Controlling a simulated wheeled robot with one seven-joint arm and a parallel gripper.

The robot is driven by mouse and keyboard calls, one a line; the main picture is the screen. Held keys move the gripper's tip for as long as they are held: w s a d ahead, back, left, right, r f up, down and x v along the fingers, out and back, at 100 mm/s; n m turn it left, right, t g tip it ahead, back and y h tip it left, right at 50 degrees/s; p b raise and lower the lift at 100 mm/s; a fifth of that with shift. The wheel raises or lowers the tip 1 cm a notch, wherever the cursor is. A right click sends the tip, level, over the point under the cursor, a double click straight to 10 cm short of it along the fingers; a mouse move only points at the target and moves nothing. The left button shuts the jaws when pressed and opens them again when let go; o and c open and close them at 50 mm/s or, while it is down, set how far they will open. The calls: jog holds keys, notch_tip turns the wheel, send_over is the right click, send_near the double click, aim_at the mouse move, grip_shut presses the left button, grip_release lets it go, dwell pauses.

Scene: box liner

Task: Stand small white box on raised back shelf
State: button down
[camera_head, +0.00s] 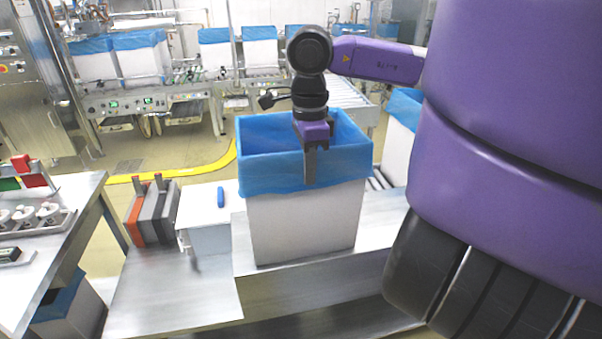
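A small white box-like block (206,238) with a flat white top stands on the metal bench (180,298), left of a large white box (303,225). A small blue object (221,197) lies on its top. The large box has a blue liner (270,175) folded over its rim. My gripper (311,166) points down over the liner's front rim, right of the small block and apart from it. Nothing shows held in it. Its fingers overlap in this view, so their gap is unclear. I cannot tell which surface is the raised back shelf.
Orange and grey upright slabs (152,215) stand left of the small block. A side table (60,215) holds coloured items at the left. More lined boxes (138,58) stand on machines behind. My purple arm covers the right side. The bench's front left is clear.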

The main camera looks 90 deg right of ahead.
jog(key=c, duration=1.6)
grip_release()
notch_tip(320, 180, up, 12)
jog(key=b, duration=0.3)
jog(key=shift+r, duration=0.15)
jog(key=shift+s, duration=0.1)
